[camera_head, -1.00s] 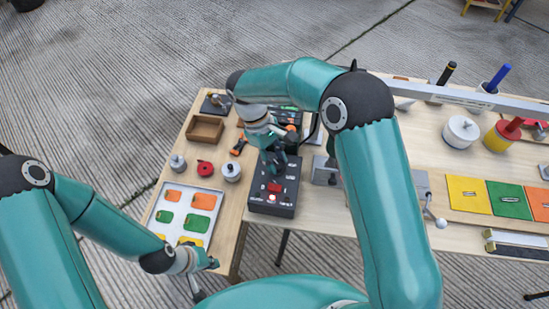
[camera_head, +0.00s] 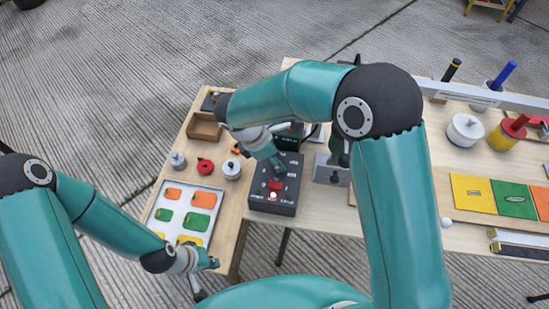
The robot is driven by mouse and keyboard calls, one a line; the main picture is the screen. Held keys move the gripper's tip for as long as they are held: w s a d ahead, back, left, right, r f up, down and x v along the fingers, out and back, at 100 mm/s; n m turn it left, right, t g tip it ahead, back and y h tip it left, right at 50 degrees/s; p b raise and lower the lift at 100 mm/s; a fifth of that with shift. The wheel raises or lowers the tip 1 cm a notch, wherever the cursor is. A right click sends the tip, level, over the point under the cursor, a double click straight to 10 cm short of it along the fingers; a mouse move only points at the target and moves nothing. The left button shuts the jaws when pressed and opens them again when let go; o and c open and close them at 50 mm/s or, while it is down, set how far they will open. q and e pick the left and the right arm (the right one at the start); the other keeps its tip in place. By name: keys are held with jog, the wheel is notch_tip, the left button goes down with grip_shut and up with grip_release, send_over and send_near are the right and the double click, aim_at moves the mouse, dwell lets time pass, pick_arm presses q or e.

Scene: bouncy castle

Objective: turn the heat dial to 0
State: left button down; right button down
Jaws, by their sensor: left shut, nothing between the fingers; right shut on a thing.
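The black control box (camera_head: 287,200) stands on the bench near the middle of the view, with a red switch and a lit lamp on its near half. My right gripper (camera_head: 279,168) reaches down to the far half of the box from the upper left. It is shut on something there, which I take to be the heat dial. The dial and its marks are hidden behind the fingers, so its setting cannot be read. My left gripper (camera_head: 198,293) is shut and empty at the bottom, below the front edge of the tray, away from the box.
A white tray (camera_head: 183,238) with orange, green and yellow pieces lies left of the box. A white-grey pot (camera_head: 231,170), a red knob (camera_head: 205,166) and a wooden box (camera_head: 204,127) stand behind it. A grey metal fixture (camera_head: 328,168) stands close right of the box.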

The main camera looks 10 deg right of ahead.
jog(key=shift+w+r+n+t, duration=0.15)
jog(key=shift+n+t, duration=0.55)
jog(key=shift+n, duration=1)
jog(key=c, duration=0.9)
grip_release()
jog(key=shift+o, duration=0.6)
jog(key=v, duration=1.1)
jog(key=shift+r, duration=0.4)
jog(key=shift+s+f+y, duration=0.1)
jog(key=shift+s+y, duration=0.1)
jog(key=shift+y, duration=0.1)
